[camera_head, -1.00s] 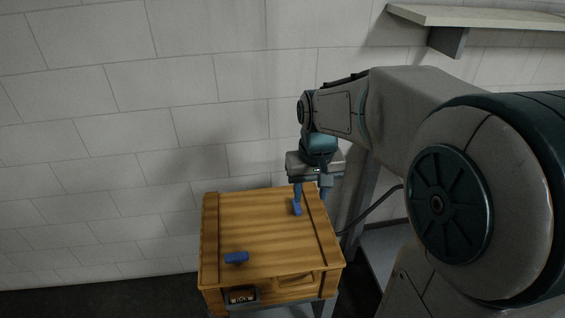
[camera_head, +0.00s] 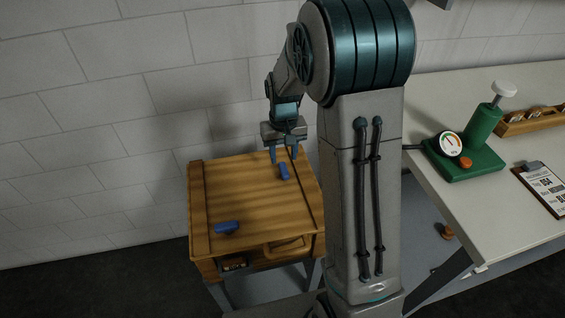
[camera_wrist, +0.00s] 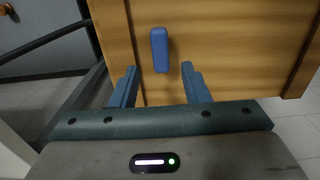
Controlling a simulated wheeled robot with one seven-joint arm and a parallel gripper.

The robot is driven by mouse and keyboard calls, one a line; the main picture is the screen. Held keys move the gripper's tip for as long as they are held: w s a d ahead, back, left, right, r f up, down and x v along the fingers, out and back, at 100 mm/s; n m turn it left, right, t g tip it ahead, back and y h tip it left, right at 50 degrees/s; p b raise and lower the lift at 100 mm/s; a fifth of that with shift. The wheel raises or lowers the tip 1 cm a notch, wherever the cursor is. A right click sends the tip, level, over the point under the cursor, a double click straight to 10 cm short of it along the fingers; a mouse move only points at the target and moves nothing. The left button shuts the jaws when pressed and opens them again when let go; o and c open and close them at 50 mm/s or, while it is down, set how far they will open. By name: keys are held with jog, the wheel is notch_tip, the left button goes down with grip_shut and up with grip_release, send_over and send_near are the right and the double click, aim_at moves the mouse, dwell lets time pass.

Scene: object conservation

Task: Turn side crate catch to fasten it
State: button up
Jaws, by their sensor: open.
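The wooden crate (camera_head: 250,205) stands on a low stand left of my arm. One blue catch (camera_head: 283,171) is near the back right of its lid, and a second blue catch (camera_head: 227,227) is near the front left. My gripper (camera_head: 284,158) is open and points down by the back right catch. In the wrist view that catch (camera_wrist: 159,50) is an upright blue bar on the wood, just beyond the gap between the two fingers (camera_wrist: 158,84). No contact between fingers and catch is visible.
A pale table (camera_head: 450,95) on the right bears a green device with a gauge (camera_head: 466,160), a clipboard (camera_head: 540,187) and a wooden rack (camera_head: 530,121). A white block wall (camera_head: 110,130) is close behind the crate. The floor left of the crate is clear.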

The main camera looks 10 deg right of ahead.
aim_at(283, 167)
jog(key=shift+f, duration=2.25)
jog(key=shift+c, duration=0.3)
grip_shut()
